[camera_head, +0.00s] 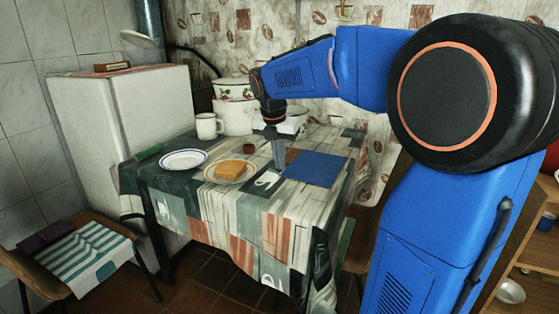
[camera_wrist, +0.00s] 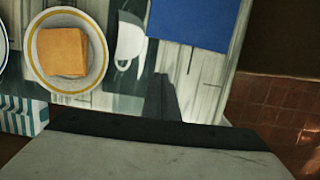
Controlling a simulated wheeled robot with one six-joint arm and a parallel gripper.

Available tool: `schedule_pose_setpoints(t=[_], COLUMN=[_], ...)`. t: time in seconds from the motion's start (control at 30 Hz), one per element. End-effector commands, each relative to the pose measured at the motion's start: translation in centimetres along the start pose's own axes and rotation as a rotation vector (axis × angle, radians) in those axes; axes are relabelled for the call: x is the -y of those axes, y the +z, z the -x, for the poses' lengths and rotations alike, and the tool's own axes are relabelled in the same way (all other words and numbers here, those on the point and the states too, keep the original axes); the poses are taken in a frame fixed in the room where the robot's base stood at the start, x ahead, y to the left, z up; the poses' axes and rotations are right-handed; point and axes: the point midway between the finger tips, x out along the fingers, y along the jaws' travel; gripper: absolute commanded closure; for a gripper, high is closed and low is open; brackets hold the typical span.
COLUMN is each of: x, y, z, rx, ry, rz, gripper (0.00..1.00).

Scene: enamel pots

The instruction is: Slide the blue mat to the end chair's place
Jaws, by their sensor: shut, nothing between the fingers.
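The blue mat (camera_head: 316,168) lies flat on the patterned tablecloth (camera_head: 215,215) at the right part of the table. It also shows at the top of the wrist view (camera_wrist: 195,22), partly cut off. One chair (camera_head: 18,268) with a striped cloth stands at the left; another chair (camera_head: 358,248) shows partly at the table's right side, mostly hidden by my arm. I cannot tell which is the end chair.
A yellow-rimmed plate with a bread slice (camera_head: 229,169) sits left of my gripper, with an empty plate (camera_head: 183,160) beyond it. A white mug (camera_head: 208,125), enamel pots (camera_head: 235,105) and a small dark red item (camera_head: 249,148) stand farther back. Bare cloth lies in front of the mat.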

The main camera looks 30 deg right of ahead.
Motion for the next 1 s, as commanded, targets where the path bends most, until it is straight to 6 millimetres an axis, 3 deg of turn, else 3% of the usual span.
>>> schedule_pose_setpoints(t=[0.47, 0.7, 1.0], x=[0.0, 0.0, 0.0], y=[0.0, 3.1, 3.9], z=[-8.4, -8.8, -8.9], rx=[-0.003, 0.000, 0.000], ry=[-0.002, -0.001, 0.000], rz=[-0.001, -0.001, 0.000], gripper=[1.00, 1.00, 1.00])
